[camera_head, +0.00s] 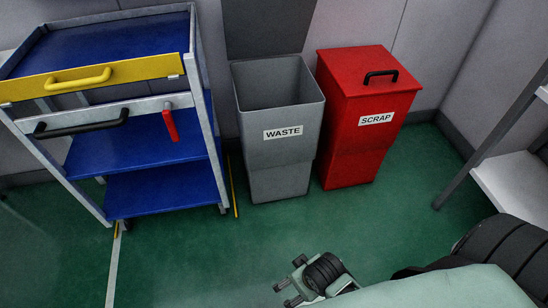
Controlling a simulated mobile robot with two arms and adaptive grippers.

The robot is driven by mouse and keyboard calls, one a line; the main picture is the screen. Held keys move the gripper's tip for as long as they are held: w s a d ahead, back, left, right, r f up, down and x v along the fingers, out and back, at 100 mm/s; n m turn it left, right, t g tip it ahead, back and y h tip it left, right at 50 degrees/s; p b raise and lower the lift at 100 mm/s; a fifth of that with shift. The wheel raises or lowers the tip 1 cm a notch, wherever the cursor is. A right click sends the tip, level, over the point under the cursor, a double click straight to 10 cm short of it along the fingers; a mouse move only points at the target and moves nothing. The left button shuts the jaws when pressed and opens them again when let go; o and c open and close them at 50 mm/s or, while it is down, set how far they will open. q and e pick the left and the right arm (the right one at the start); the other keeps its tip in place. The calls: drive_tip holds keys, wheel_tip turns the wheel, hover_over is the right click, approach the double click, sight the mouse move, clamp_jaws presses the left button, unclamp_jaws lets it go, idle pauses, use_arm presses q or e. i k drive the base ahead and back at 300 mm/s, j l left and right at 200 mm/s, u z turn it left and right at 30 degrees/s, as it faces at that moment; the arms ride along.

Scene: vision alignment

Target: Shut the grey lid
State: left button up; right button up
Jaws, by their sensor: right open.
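The grey lid (269,28) stands raised and upright at the back of the grey bin (275,170) labelled WASTE. The bin's open top shows an empty-looking inside. The lid's upper edge is cut off by the top of the view. My right gripper (286,291) is at the bottom middle of the view, open and empty, apart from the bin and lower in the picture. My left gripper is not in view.
A red bin (367,112) labelled SCRAP, its lid shut, stands right beside the grey bin. A trolley (142,184) with blue shelves and handles stands to the left. A shelf rack (505,180) is at the right. Green floor in front of the bins is clear.

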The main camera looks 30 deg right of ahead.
sight(252, 29)
drive_tip(key=i+j+z, duration=0.25)
drive_tip(key=i, duration=0.2)
drive_tip(key=i+j+z, duration=0.3)
drive_tip(key=i, duration=0.1)
